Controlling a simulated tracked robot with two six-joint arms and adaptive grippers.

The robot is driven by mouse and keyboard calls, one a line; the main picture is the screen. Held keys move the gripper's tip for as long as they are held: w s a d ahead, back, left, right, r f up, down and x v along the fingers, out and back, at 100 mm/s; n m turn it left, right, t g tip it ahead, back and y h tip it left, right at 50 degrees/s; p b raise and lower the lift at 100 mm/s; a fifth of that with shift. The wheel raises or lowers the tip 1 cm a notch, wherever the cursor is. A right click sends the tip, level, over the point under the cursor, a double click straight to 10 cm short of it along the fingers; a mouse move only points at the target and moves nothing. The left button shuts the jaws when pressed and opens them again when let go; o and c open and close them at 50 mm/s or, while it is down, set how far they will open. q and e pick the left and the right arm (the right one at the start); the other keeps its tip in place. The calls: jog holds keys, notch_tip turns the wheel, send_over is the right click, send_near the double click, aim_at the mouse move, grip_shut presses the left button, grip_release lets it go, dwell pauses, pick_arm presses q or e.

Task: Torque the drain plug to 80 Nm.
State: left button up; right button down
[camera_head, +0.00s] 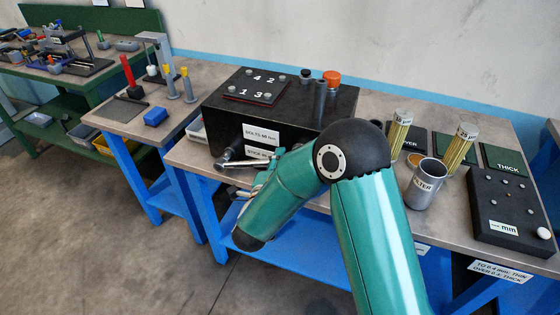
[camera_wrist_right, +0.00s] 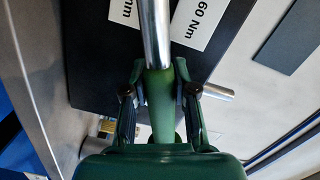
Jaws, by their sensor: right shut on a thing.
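A torque wrench with a silver shaft and green handle shows in the wrist view (camera_wrist_right: 161,100). My right gripper (camera_wrist_right: 160,95) is shut on its handle, with one finger on each side. In the head view the silver wrench (camera_head: 238,163) lies across the front of the black block (camera_head: 218,112), and my right gripper (camera_head: 262,180) is mostly hidden behind my arm. White labels (camera_head: 261,134) are on the block's front; one ends in "60 Nm". I cannot make out the drain plug or whether the wrench sits on it. My left gripper is out of view.
A dark plate (camera_head: 255,87) numbered 1 to 4 tops the block, near an orange cap (camera_head: 332,78). Right of my arm stand a metal cup (camera_head: 424,186), yellow filters (camera_head: 458,147) and a black gauge board (camera_head: 508,215).

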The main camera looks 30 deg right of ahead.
jog(key=shift+d+f, duration=0.1)
jog(key=shift+f, duration=0.05)
dwell(0.5)
jog(key=shift+s+d+f+m+b, duration=0.2)
jog(key=shift+f+m+b, duration=0.45)
jog(key=shift+b, duration=0.5)
jog(key=shift+f, duration=0.2)
jog(key=shift+s+f+m+b, duration=0.2)
jog(key=shift+f+m+b, duration=0.35)
jog(key=shift+b, duration=0.6)
jog(key=shift+f, duration=0.2)
jog(key=shift+s+d+f+m+t+b, duration=0.1)
jog(key=shift+f+m+t+b, duration=0.25)
jog(key=shift+f+b, duration=0.6)
jog(key=shift+r, duration=0.25)
